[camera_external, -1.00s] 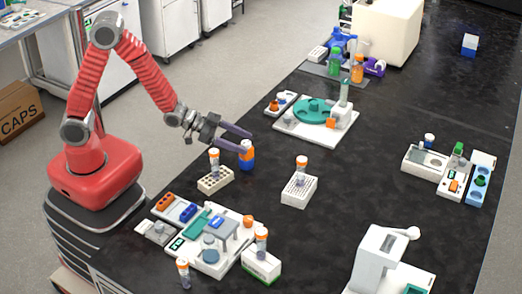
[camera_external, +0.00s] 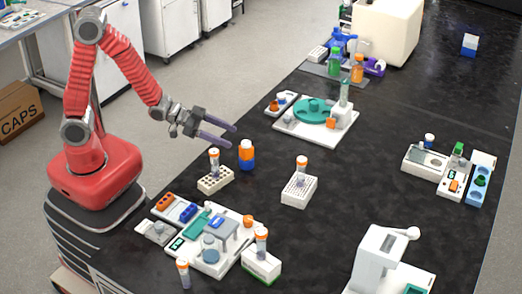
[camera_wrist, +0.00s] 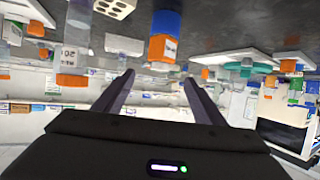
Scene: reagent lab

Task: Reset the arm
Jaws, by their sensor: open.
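My gripper (camera_external: 219,134) is open and empty. It is raised above the black bench near its left edge, with the fingers pointing right. In the wrist view the two dark fingers (camera_wrist: 156,92) stand apart with nothing between them.
A white rack with an orange-capped tube (camera_external: 214,181) stands below my gripper. Another white rack (camera_external: 298,190) with a tube stands to its right. A white station with a green disc (camera_external: 335,133) lies beyond.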

